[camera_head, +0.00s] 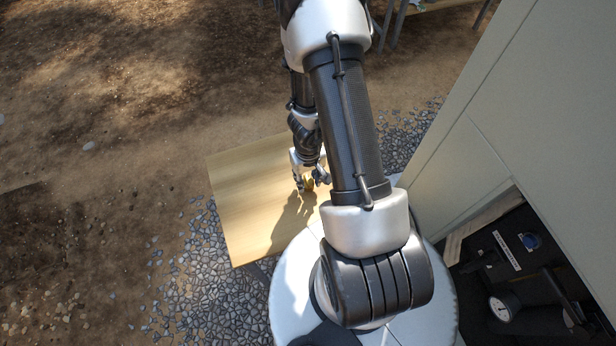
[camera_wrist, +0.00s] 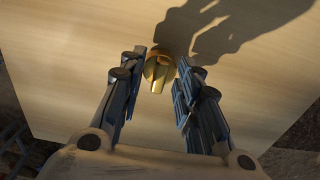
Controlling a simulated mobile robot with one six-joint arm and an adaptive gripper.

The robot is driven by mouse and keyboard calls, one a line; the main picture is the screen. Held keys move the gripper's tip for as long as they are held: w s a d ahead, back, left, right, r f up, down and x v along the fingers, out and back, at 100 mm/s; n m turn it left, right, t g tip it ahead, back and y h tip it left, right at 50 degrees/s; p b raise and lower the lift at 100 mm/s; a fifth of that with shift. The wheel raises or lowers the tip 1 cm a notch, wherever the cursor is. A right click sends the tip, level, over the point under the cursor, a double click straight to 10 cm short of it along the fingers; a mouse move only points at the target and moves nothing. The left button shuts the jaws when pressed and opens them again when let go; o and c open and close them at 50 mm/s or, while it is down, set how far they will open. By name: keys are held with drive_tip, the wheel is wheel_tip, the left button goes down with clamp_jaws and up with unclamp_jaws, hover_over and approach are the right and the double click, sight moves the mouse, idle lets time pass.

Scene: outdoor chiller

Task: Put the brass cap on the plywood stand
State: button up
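The brass cap (camera_wrist: 158,74) is a small, round, gold-coloured piece with a raised bar across its face. The head view shows the cap (camera_head: 308,185) small and partly covered by my gripper (camera_head: 311,178). The cap is over the plywood stand (camera_head: 243,196), a pale wooden top, at or just above its surface; whether it touches the wood I cannot tell. The stand also fills much of the wrist view (camera_wrist: 70,60).
A large pale cabinet (camera_head: 520,110) stands close on the right. Its dark open bay (camera_head: 510,270) holds a round gauge (camera_head: 504,306) and a blue-capped fitting (camera_head: 531,241). Bare wood is free left of my gripper. Stone paving and dirt surround the stand.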

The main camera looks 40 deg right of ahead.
wheel_tip(320, 180, up, 12)
drive_tip(key=p, duration=1.2)
wheel_tip(320, 180, up, 11)
drive_tip(key=t+y, duration=0.1)
drive_tip(key=t, duration=0.1)
hover_over(308, 180)
drive_tip(key=w+a, duration=0.4)
drive_tip(key=w, duration=0.2)
drive_tip(key=a+r+n+t+y, duration=0.1)
drive_tip(key=a+r, duration=0.2)
drive_tip(key=r, duration=0.4)
drive_tip(key=a+r+n, duration=0.1)
drive_tip(key=a+r, duration=0.3)
drive_tip(key=r, duration=0.3)
drive_tip(key=s+a+r+n+t+h, duration=0.1)
drive_tip(key=s+r+h, duration=0.1)
drive_tip(key=s+r, duration=1.2)
drive_tip(key=shift+s+a+r+t, duration=0.3)
drive_tip(key=shift+s+a+r, duration=0.05)
drive_tip(key=shift+s, duration=0.55)
